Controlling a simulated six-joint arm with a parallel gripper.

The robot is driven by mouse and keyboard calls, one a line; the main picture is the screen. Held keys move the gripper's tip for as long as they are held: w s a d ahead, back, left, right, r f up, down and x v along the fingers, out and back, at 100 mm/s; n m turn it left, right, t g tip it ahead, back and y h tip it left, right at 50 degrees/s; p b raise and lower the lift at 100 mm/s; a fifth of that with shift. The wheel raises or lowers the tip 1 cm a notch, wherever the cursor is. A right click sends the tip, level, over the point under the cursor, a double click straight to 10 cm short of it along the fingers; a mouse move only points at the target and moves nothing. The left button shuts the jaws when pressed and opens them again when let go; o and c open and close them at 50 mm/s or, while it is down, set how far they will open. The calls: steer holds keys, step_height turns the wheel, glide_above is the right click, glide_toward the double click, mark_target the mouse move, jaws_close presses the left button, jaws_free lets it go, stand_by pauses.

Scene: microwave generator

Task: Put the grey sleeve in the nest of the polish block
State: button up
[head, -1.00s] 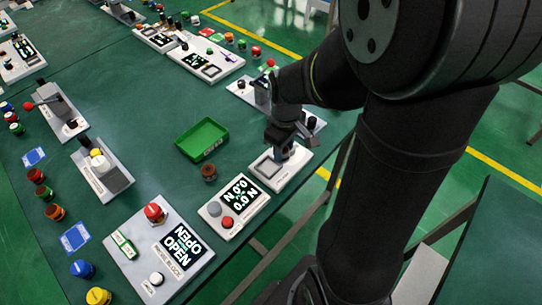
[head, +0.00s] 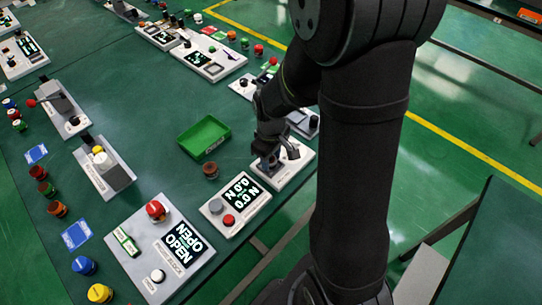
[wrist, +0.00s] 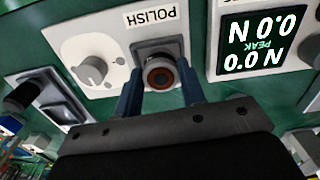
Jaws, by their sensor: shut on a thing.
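My gripper (wrist: 160,88) is shut on the grey sleeve (wrist: 160,78), a short round piece seen end-on with a dark reddish centre. One blue finger stands on each side of it. The sleeve is in front of the dark square nest (wrist: 152,47) of the white polish block (wrist: 112,50), overlapping it in the wrist view. I cannot tell whether the sleeve touches the nest or sits in it. In the head view my gripper (head: 268,162) is low over the polish block (head: 298,168), and the sleeve is not clear there.
A force readout (head: 241,198) stands right beside the polish block, showing 0.0 N. A green tray (head: 203,138) and a small brown cylinder (head: 211,171) are to the left. A grey block with an OPEN screen (head: 165,250) is nearer.

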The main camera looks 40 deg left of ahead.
mark_target(271, 160)
steer(key=o, duration=1.1)
steer(key=shift+f, duration=0.15)
step_height(271, 160, up, 12)
steer(key=shift+r, duration=0.2)
steer(key=shift+f, duration=0.1)
step_height(271, 160, down, 12)
steer(key=shift+f, duration=0.1)
steer(key=shift+r, duration=1.9)
